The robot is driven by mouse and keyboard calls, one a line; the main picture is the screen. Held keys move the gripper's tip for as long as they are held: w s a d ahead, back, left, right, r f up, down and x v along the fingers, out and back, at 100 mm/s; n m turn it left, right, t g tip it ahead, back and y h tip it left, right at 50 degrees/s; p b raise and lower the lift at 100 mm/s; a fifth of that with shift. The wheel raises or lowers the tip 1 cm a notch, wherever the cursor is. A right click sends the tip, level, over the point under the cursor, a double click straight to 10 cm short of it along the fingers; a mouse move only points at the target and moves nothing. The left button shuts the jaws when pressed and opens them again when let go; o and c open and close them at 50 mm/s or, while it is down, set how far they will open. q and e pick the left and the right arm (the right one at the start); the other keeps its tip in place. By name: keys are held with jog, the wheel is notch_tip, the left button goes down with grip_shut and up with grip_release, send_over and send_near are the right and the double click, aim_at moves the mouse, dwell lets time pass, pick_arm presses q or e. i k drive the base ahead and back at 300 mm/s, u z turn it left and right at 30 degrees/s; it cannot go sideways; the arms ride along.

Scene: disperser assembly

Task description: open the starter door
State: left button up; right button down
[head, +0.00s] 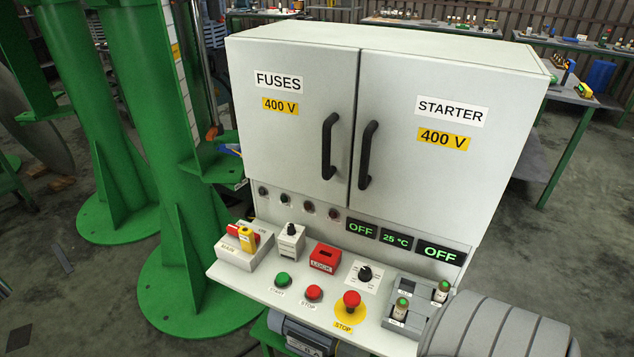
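The starter door (450,150) is the right-hand door of a grey cabinet, labelled STARTER and 400 V. It is shut. Its black vertical handle (368,155) is on the door's left edge, beside the seam. The fuses door (295,120) is on the left, also shut, with its own black handle (329,146) at its right edge. Neither of my grippers is in the head view, and nothing touches either handle.
Below the doors, a control shelf (265,290) carries buttons, a red lock block (325,258) and a red stop knob (351,300). Green columns (180,150) stand at left. A grey ribbed cylinder (500,325) is at lower right. The space before the doors is clear.

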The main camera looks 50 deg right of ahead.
aim_at(439, 144)
jog(key=z, duration=1.75)
jog(key=k, duration=0.15)
jog(key=z, duration=1.3)
